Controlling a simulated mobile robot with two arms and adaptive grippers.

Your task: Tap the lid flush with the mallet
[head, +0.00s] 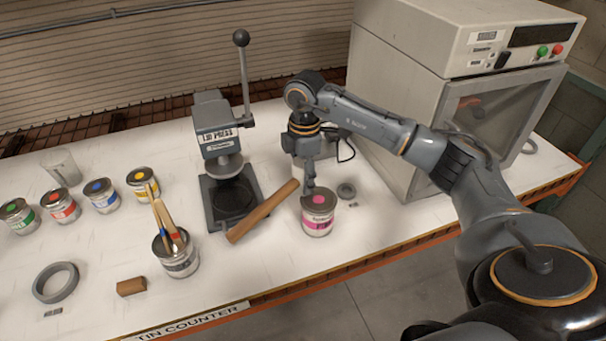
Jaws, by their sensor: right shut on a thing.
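The tin with a pink label and a pink dot on its lid (318,199) stands upright near the counter's front edge. My right gripper (307,181) points down at the lid's back left side, shut. A wooden bar, which I take as the mallet (262,212), slants from the gripper's fingers down to the left, across the front of the press base. Its upper end meets the fingers, so the grip looks to be on it; any mallet head is hidden or too small to tell. Whether the lid sits flush is too small to tell. My left gripper is out of view.
The tin press (216,140) stands left of the gripper. A tin holding brushes (177,255), a wooden block (131,286) and a grey ring (56,282) are in front at left. Several colored tins (102,195) stand behind them. A grey cabinet (420,90) fills the back right.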

